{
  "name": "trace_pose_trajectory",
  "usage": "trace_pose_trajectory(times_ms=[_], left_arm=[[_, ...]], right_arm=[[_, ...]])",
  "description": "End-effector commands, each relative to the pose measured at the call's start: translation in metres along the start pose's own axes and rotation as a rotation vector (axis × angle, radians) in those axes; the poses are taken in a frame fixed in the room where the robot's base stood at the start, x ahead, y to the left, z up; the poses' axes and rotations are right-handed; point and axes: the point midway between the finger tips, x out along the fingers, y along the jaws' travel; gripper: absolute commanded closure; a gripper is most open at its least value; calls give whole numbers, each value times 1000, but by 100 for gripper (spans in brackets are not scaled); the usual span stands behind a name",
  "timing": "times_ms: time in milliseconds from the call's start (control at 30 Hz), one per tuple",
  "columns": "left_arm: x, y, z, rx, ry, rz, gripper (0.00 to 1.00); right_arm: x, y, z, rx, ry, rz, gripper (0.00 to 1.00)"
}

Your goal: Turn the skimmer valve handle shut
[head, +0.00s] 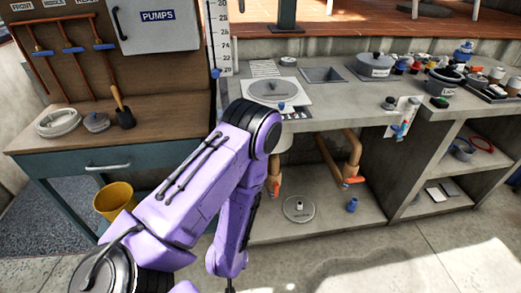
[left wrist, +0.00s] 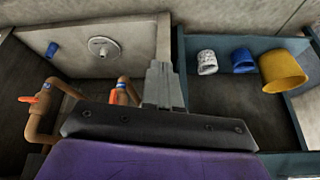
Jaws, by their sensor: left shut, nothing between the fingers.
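Two copper pipes under the counter carry orange valve handles, one on the left (head: 275,186) and one on the right (head: 355,180) in the head view. Both also show in the left wrist view, the nearer-to-centre handle (left wrist: 115,124) beside my fingers and the other handle (left wrist: 27,99) at far left. I cannot read which is the skimmer valve. My left gripper (left wrist: 163,66) is shut and empty, its fingers just right of the central handle in the picture, apparently apart from it. The head view hides the gripper behind or below my purple arm. My right gripper is in neither view.
A round lid (head: 298,209) and a small blue item (head: 352,204) sit on the low shelf beneath the pipes. A yellow bucket (head: 114,199) stands under the left bench (head: 60,140). Concrete counter (head: 335,108) overhangs the pipes. Open floor lies in front.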

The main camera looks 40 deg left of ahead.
Motion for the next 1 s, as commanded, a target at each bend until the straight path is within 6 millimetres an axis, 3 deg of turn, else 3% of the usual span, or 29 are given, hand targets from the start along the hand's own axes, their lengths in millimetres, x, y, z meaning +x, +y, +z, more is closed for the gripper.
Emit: trace_pose_trajectory(times_ms=[33, 133, 200, 300, 400, 533, 633, 1000], left_arm=[[41, 15, -38, -47, 42, 27, 100], [68, 28, -124, -133, 69, 97, 100], [69, 28, -176, -184, 73, 167, 100], [56, 20, -231, -230, 70, 277, 100], [38, 12, -261, -242, 65, 369, 100], [26, 9, -277, -238, 58, 425, 100], [33, 14, -279, -233, 54, 429, 100], [106, 47, -285, -232, 53, 427, 100]], right_arm=[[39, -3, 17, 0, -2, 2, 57], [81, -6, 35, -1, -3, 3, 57], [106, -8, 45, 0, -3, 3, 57], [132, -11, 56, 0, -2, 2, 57], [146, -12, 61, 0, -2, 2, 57], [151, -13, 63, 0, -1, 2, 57], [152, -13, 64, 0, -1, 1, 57], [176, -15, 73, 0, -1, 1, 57]])
